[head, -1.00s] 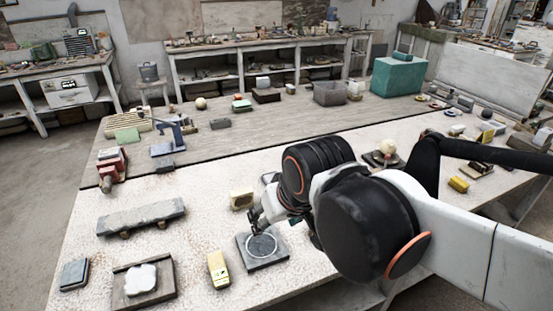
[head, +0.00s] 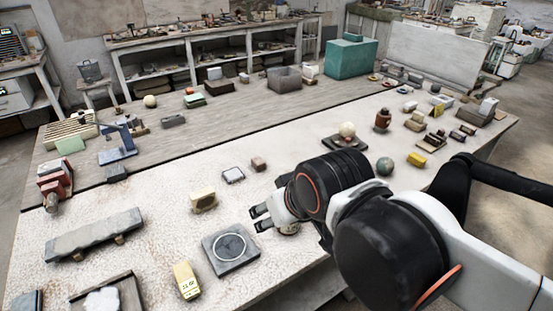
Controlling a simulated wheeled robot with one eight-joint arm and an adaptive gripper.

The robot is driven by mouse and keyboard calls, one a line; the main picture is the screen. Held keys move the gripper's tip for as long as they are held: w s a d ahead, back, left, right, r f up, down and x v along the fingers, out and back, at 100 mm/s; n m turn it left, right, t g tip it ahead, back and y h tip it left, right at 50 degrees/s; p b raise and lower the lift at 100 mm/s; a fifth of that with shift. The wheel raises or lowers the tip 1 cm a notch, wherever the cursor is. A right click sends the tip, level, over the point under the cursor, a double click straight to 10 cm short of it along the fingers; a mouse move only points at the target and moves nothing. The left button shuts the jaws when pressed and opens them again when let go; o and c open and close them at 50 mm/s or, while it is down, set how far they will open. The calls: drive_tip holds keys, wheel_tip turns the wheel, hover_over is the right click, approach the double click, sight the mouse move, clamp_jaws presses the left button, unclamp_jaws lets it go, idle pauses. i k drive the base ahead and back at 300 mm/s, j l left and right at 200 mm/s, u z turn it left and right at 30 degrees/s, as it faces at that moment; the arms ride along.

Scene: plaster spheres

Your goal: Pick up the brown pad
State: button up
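A pale ball (head: 347,130) on a dark base and a grey-green ball (head: 385,166) stand right.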

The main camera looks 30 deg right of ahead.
sight(257, 161)
drive_tip(key=i+l+z, duration=0.1)
drive_tip(key=z, duration=0.2)
drive_tip(key=u, duration=1.35)
drive_tip(key=z, duration=1.35)
drive_tip(key=i+j+u, duration=0.15)
drive_tip(key=i+u, duration=0.25)
drive_tip(key=k, duration=0.1)
